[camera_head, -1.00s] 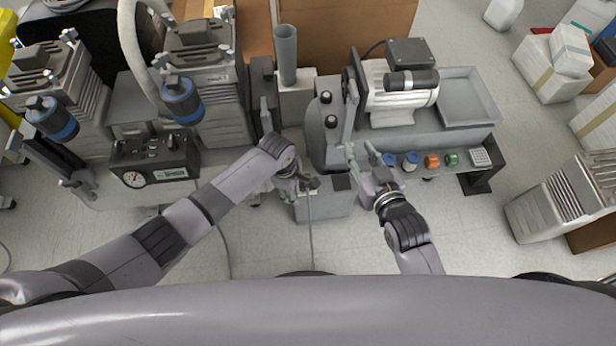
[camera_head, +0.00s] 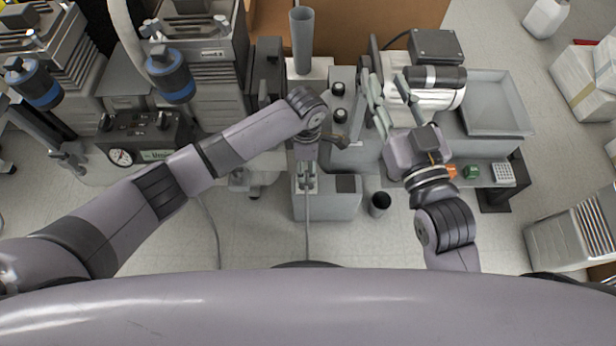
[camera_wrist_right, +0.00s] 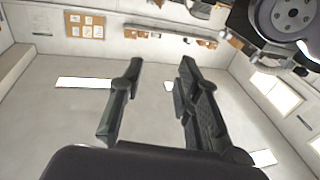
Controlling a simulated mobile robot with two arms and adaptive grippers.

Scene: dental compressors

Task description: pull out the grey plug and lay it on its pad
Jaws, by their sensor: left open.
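A grey box (camera_head: 327,207) stands below the bench front in the head view. A dark square pad (camera_head: 345,184) lies on its top right. My left gripper (camera_head: 307,186) points down over the left of the box top, open, its fingers close around the spot where a grey cable (camera_head: 307,225) ends. The grey plug is mostly hidden between the fingers, and I cannot tell whether they touch it. My right gripper (camera_head: 390,88) is open and empty, raised in front of the motor; the right wrist view shows its parted fingers (camera_wrist_right: 157,78) with nothing between them.
A small black cup (camera_head: 379,204) stands right of the box. A white motor (camera_head: 428,92), a grey tray (camera_head: 497,104) and coloured caps (camera_head: 472,172) are on the bench at right. A gauge box (camera_head: 143,138) and compressors (camera_head: 205,70) stand at left. The front floor is open.

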